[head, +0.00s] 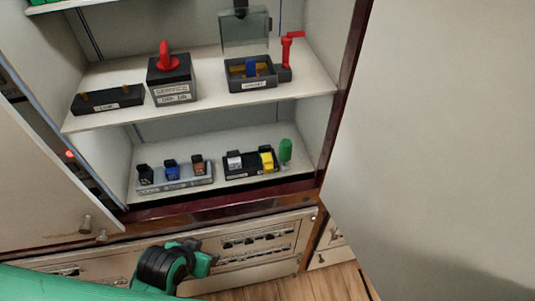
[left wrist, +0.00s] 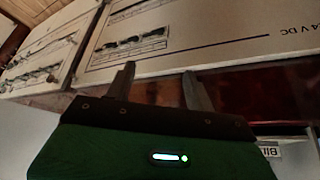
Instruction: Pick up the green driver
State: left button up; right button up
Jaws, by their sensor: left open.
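The green driver (head: 286,150) shows as an upright green handle at the right end of a black holder (head: 250,173) on the cabinet's lower shelf. Its lower part is hidden by the holder. My left arm comes in at the bottom left of the head view, below the shelf and well short of the driver. In the left wrist view, my left gripper (left wrist: 158,80) has its two fingers apart with nothing between them. It faces the panel (left wrist: 230,42) below the cabinet opening. The driver is not seen there. My right gripper is not in view.
Beside the driver, the holder has a yellow part (head: 266,160) and a grey one. A row of small breakers (head: 172,185) stands to the left. The upper shelf (head: 210,112) overhangs. Cabinet doors stand open at left (head: 40,185) and right (head: 440,140).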

pick_arm(q)
jog(key=w+d+r+m+t+h, duration=0.2)
jog(key=w+d+r+t+h, duration=0.3)
jog(key=w+d+r, duration=0.4)
jog(key=t+h, duration=0.2)
jog(key=t, duration=0.4)
send_near(283, 148)
jog(key=shift+m, duration=0.3)
jog(key=p+x, duration=0.1)
jog(key=x, duration=0.3)
jog(key=p+x, duration=0.1)
jog(key=x, duration=0.1)
jog(key=shift+w+a+f+p, duration=0.1)
jog(key=shift+w+f+p, duration=0.2)
jog(key=shift+p, duration=0.05)
jog(key=shift+w+d+r+p, duration=0.2)
jog(key=shift+w+p, duration=0.1)
jog(key=p+x, duration=0.2)
jog(key=x, duration=0.2)
jog(key=shift+d+r, duration=0.15)
jog(key=shift+d, duration=0.05)
jog(key=shift+w+d, duration=0.1)
jog(key=shift+w, duration=0.1)
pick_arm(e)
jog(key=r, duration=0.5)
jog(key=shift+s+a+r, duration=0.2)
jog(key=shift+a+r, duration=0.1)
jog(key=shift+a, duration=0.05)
pick_arm(q)
jog(key=c, duration=1.1)
